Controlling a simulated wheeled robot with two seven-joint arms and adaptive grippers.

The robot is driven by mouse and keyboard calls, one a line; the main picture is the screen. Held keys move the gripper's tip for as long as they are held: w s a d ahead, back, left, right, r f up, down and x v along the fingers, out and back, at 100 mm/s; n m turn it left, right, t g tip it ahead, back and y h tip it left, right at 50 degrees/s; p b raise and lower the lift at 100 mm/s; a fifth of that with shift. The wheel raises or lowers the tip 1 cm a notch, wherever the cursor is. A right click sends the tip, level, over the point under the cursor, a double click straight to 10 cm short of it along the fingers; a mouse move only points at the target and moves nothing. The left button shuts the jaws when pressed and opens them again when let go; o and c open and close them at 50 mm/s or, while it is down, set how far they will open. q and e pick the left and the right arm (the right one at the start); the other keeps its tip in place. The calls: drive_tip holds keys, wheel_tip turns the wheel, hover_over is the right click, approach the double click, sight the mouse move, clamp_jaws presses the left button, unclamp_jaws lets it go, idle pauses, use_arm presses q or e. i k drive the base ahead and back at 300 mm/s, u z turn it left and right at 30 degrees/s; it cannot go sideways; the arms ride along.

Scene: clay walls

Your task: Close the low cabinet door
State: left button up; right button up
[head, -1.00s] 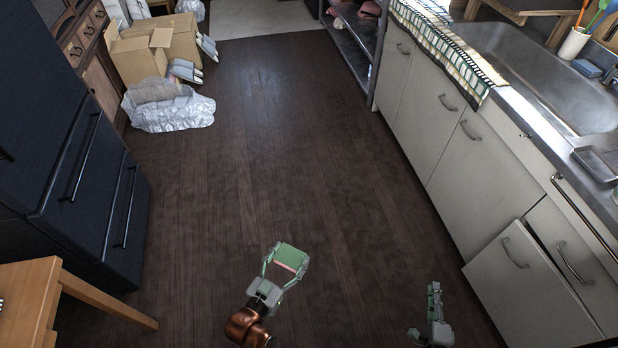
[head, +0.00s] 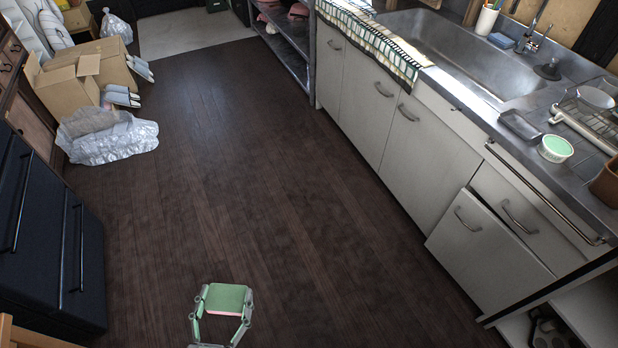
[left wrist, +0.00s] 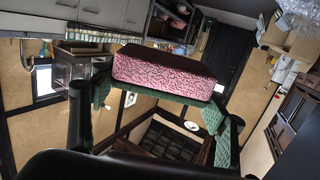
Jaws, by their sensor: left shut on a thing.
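The low cabinet door (head: 482,250) is a pale panel with a metal handle (head: 466,219), low at the right end of the sink counter. It stands ajar, tilted out from the cabinet front, with a dark gap along its upper edge. I cannot tell its hinge side. My left gripper (head: 222,318) is low in the head view, over the floor, well left of the door. It is shut on a green and pink sponge-like block (head: 226,298). In the left wrist view the block's speckled pink side (left wrist: 165,72) shows between the green fingers. My right gripper is out of view.
A drawer (head: 525,225) sits above the door, and an open shelf (head: 560,325) is to its right. A dark cabinet (head: 50,240) stands at the left. Boxes (head: 75,85) and a plastic-wrapped bundle (head: 105,137) lie far left. The middle floor is clear.

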sight(497, 269)
drive_tip(key=z, duration=0.5)
drive_tip(key=k, duration=0.6)
drive_tip(key=z, duration=0.7)
drive_tip(key=i, duration=1.2)
drive_tip(key=u, duration=0.9)
